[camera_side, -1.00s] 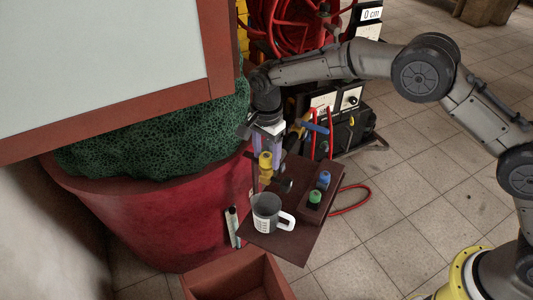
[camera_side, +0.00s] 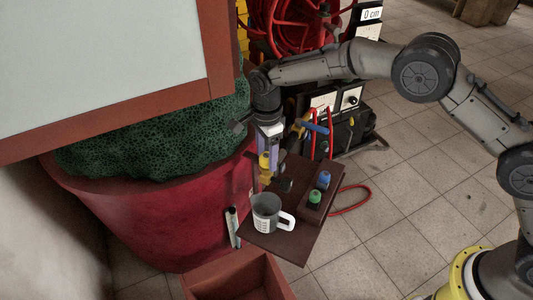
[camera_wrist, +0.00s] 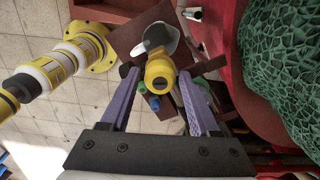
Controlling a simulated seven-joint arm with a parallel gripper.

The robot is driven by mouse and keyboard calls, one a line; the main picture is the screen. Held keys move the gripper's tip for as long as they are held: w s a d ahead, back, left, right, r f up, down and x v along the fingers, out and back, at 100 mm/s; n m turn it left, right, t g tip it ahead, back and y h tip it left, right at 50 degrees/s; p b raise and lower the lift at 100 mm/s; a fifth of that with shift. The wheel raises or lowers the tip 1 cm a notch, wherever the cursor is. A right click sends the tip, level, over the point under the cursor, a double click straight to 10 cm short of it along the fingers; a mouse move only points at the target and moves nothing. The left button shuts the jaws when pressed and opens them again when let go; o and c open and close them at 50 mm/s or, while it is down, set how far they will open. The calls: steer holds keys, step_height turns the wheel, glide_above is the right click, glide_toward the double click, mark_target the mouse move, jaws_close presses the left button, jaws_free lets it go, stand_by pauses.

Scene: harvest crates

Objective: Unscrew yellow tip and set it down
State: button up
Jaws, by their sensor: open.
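The yellow tip (camera_side: 265,160) stands upright above the small brown board (camera_side: 292,246), behind the mug. In the wrist view the yellow tip (camera_wrist: 159,74) lies between the ends of my two purple fingers. My gripper (camera_wrist: 160,80) is open, with a finger on each side of the tip and visible gaps at their lower parts. Whether the fingertips touch it is unclear. In the side view my gripper (camera_side: 267,150) points down at the tip, and its near finger partly hides the space between.
A grey-white mug (camera_side: 266,213) stands on the board just in front. A brown block (camera_side: 313,212) to the right holds a blue tip (camera_side: 324,179) and a green tip (camera_side: 314,197). A large red pot (camera_side: 150,225) is close on the left. An open brown box (camera_side: 240,277) is below.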

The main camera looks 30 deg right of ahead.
steer(key=shift+m, duration=0.6)
steer(key=shift+m, duration=0.9)
steer(key=shift+m, duration=0.8)
steer(key=c, duration=0.7)
steer(key=shift+n, duration=0.9)
steer(key=shift+c, duration=0.3)
steer(key=shift+n, duration=0.8)
